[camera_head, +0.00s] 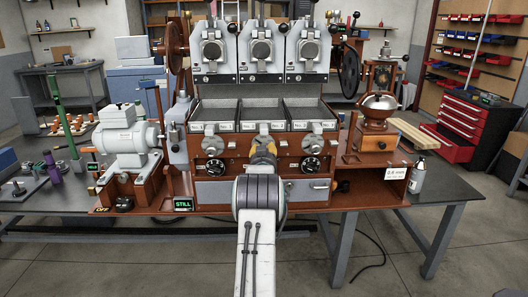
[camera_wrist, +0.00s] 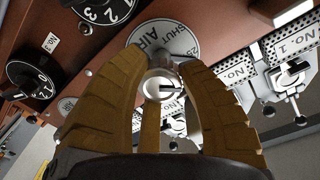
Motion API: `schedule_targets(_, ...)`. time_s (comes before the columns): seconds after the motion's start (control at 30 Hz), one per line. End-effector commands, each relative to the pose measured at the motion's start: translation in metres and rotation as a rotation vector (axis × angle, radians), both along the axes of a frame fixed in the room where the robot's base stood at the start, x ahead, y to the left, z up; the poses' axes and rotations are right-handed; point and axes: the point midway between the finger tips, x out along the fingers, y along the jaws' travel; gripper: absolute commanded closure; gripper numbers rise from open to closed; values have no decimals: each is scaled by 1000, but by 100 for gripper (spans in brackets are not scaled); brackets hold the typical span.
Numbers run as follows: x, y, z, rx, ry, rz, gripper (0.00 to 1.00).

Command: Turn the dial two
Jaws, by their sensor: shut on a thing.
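In the wrist view, my gripper's (camera_wrist: 165,80) brown fingers are closed around a round silver knob (camera_wrist: 158,88). Behind it is a pale round plate (camera_wrist: 180,42) marked SHUT and AIR. A black numbered dial (camera_wrist: 105,8) is cut off at the top edge, apart from my fingers. Another black numbered dial (camera_wrist: 32,78) sits at the left beside a No. 3 tag. In the head view, my gripper (camera_head: 264,148) is at the middle of the roaster's front. It hides the space between the left black dial (camera_head: 214,167) and the right black dial (camera_head: 311,165).
Silver fittings (camera_head: 212,143) (camera_head: 317,142) stand on either side of my gripper, above the visible dials. A grey motor (camera_head: 125,135) is at the left, by a display reading STILL (camera_head: 183,205). The floor in front is mostly clear.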

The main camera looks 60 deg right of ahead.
Motion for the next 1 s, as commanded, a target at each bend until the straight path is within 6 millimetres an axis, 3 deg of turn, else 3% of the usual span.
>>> schedule_targets(0.33,-1,-1,-3,-41,55,-2,97)
schedule_targets(1.0,0,0,-5,-283,427,-11,97)
